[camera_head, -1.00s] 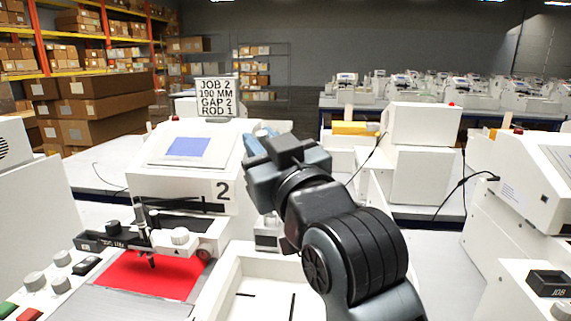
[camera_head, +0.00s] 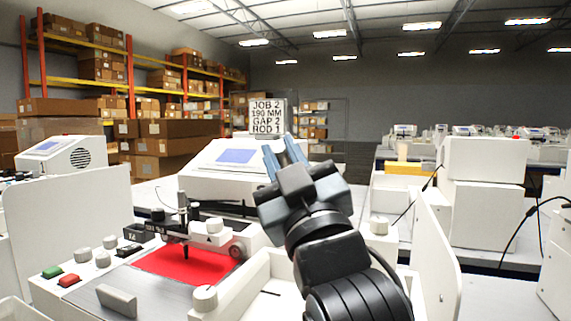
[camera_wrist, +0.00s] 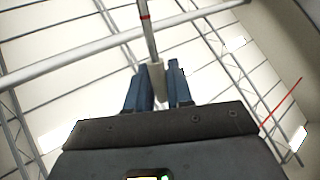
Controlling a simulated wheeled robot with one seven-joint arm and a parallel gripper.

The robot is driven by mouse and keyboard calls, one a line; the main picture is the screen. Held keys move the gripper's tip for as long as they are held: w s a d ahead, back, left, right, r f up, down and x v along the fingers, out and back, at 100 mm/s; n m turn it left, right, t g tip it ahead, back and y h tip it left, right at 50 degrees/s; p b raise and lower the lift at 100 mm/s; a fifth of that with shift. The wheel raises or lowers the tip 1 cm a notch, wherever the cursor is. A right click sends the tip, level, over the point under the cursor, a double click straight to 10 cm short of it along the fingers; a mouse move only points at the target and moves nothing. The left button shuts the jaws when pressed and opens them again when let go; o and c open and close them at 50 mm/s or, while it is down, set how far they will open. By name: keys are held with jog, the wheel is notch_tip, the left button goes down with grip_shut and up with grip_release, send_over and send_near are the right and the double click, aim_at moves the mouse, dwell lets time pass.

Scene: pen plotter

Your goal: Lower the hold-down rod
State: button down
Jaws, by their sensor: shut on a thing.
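My gripper (camera_head: 280,152) points upward in front of the sign, its two blue fingers close together. In the wrist view, the gripper (camera_wrist: 160,85) is shut on a pale sleeve (camera_wrist: 157,76) at the near end of a thin grey rod (camera_wrist: 150,40) with a red band. I take this to be the hold-down rod; in the head view I cannot make it out at the fingertips. The white plotter (camera_head: 215,185) stands behind and left of my arm. Its pen carriage (camera_head: 212,234) sits over a red sheet (camera_head: 185,263).
A sign (camera_head: 267,116) reads JOB 2, 190 MM, GAP 2, ROD 1. Green (camera_head: 52,272) and red (camera_head: 70,281) buttons and several knobs are at the left. A white side panel (camera_head: 436,250) stands to the right. Other machines fill the tables behind.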

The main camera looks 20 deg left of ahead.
dwell(0.3)
jog(key=c, duration=1.1)
grip_release()
jog(key=shift+c, duration=0.2)
jog(key=shift+f, duration=0.1)
